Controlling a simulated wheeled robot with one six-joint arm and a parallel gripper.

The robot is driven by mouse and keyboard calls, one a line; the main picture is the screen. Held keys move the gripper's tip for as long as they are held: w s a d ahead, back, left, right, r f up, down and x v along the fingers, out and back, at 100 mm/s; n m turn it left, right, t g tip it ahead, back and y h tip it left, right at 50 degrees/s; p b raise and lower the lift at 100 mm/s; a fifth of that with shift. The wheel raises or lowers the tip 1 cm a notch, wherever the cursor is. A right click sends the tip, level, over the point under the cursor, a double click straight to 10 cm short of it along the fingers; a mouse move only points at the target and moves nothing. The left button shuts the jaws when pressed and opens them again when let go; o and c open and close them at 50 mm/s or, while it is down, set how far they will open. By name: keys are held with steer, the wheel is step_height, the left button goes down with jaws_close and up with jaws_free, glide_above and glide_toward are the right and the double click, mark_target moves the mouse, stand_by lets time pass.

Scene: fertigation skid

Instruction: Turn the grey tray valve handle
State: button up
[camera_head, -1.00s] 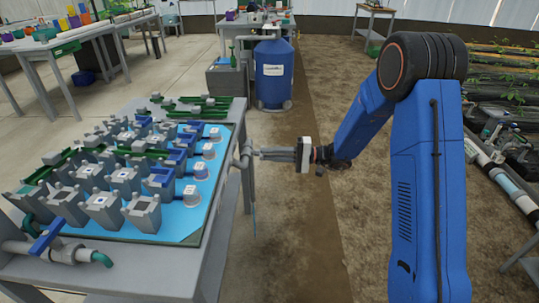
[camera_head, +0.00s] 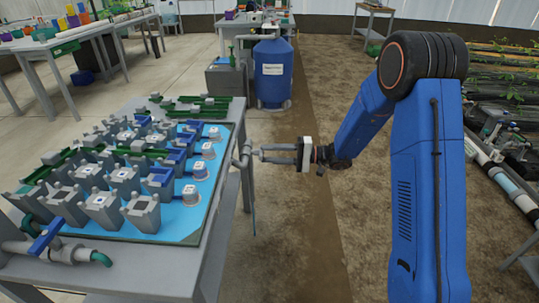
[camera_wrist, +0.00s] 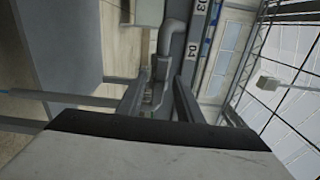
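The grey tray valve (camera_head: 245,155) sits on grey pipework at the right edge of the tray table. My gripper (camera_head: 259,153) reaches it from the right, its fingers pointing left at the valve. In the wrist view the two fingers (camera_wrist: 161,78) stand apart, with grey valve parts (camera_wrist: 158,72) between or just beyond their tips. A grey pipe elbow (camera_wrist: 174,38) rises beyond. The handle is small and hard to tell from the pipe. I cannot tell whether a finger touches it.
The tray table (camera_head: 160,262) carries a blue tray (camera_head: 185,222) with several grey pots and blue and green pieces. A blue-handled valve (camera_head: 47,235) is at its near left corner. A blue barrel (camera_head: 273,75) stands behind. Bare soil floor (camera_head: 300,240) lies to the right.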

steer(key=d, duration=1.7)
steer(key=shift+s, duration=0.3)
steer(key=shift+d, duration=0.1)
steer(key=s+r+n+g+h, duration=0.1)
steer(key=s+r+h, duration=0.3)
steer(key=s, duration=0.7)
steer(key=s+r+n+g+h, duration=0.1)
steer(key=s+r+g+h, duration=0.3)
steer(key=s, duration=0.8)
steer(key=s+d+r+m+t+h, duration=0.1)
steer(key=s+d+r+t+h, duration=0.1)
steer(key=s+d+t+h, duration=0.7)
steer(key=shift+s+d+h, duration=0.5)
steer(key=shift+s+d, duration=1.1)
steer(key=shift+s, duration=1.55)
steer(key=shift+a+r, duration=0.1)
